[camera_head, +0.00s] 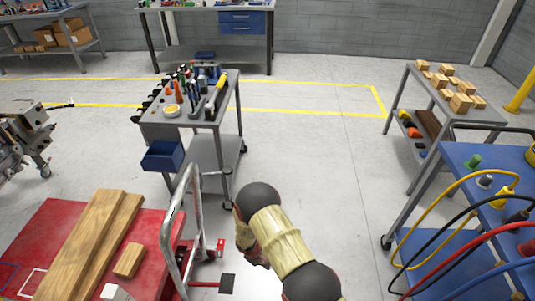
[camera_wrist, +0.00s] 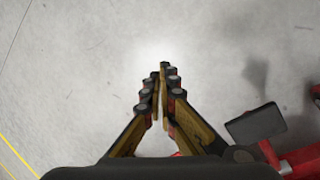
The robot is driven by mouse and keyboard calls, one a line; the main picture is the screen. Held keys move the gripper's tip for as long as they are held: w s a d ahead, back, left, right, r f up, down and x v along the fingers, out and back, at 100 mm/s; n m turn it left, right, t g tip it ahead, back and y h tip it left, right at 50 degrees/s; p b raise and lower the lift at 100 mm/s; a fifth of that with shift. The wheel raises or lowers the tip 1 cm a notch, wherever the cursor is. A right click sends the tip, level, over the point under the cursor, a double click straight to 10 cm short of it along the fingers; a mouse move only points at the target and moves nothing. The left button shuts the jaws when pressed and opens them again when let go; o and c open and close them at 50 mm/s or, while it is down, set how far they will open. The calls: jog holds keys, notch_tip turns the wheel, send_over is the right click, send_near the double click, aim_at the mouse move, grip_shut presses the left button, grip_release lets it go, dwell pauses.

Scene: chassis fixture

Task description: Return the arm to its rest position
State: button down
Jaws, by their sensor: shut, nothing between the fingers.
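My gripper (camera_wrist: 160,75) is shut and empty in the wrist view. Its two fingers meet at the tips over bare grey floor. In the head view my tan and black arm (camera_head: 280,240) reaches up from the bottom edge, in the gap right of the red cart. The gripper itself is mostly hidden behind the arm there, and its fingers cannot be made out.
The red cart (camera_head: 50,240) with wooden boards and a metal handle (camera_head: 175,225) stands close left of my arm. Its black pedal (camera_head: 227,283) also shows beside my fingers (camera_wrist: 255,122). A tool trolley (camera_head: 190,118) stands ahead; a blue cabled table (camera_head: 460,165) stands right.

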jog(key=d+r+m+g, duration=0.1)
jog(key=d+r, duration=0.2)
jog(key=r, duration=0.8)
jog(key=d+r+m, duration=0.1)
jog(key=d+r, duration=0.2)
jog(key=r, duration=0.8)
jog(key=s+d+r+m+t+y+p, duration=0.1)
jog(key=s+d+r, duration=0.3)
jog(key=r, duration=1.2)
jog(key=s+d+r+m+t+y+p, duration=0.1)
jog(key=s+d+r+m, duration=0.3)
jog(key=s+r, duration=0.9)
jog(key=s+d+r+m+t+y, duration=0.1)
jog(key=s+d+r+m+t, duration=0.2)
jog(key=r, duration=1.7)
jog(key=s+d, duration=0.3)
jog(key=s, duration=0.2)
jog(key=shift+s+t+p, duration=0.3)
jog(key=shift+s+p, duration=0.1)
jog(key=shift+a, duration=0.15)
